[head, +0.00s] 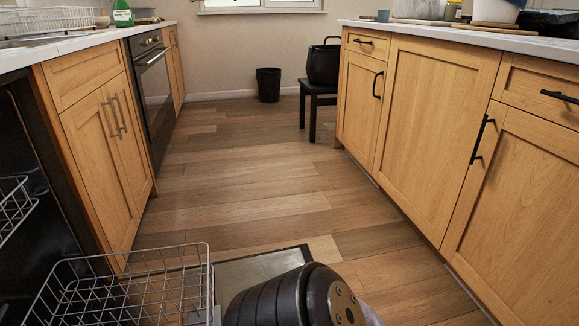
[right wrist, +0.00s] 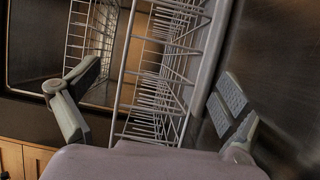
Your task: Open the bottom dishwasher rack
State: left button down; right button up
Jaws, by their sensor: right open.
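The bottom dishwasher rack (head: 209,275), a white wire basket, shows at the lower left of the head view. It stands out from the dishwasher, above the lowered door (head: 262,262). In the right wrist view the rack's wire wall and tines (right wrist: 180,75) run through the middle. My right gripper (right wrist: 152,108) is open, with one finger at the left and one at the right of the rack's near wires. I cannot tell whether either finger touches the wire. A dark part of my arm hides some of the door. My left gripper is in neither view.
The upper rack (head: 14,206) shows at the left edge inside the dishwasher. Wooden cabinets (head: 92,120) line the left and more cabinets (head: 430,110) line the right. The wooden floor (head: 240,165) between them is clear. A black stool (head: 318,100) and a bin (head: 268,85) stand at the back.

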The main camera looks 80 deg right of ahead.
jog(key=shift+s+a+f+b, duration=0.15)
jog(key=shift+s+b, duration=0.1)
jog(key=shift+s, duration=2.25)
jog(key=shift+s+a+r+b, duration=0.1)
jog(key=shift+s+a+b, duration=0.1)
jog(key=shift+s, duration=2.35)
jog(key=shift+s+a+f+b, duration=0.1)
jog(key=shift+s+b, duration=0.15)
jog(key=shift+s, duration=2.25)
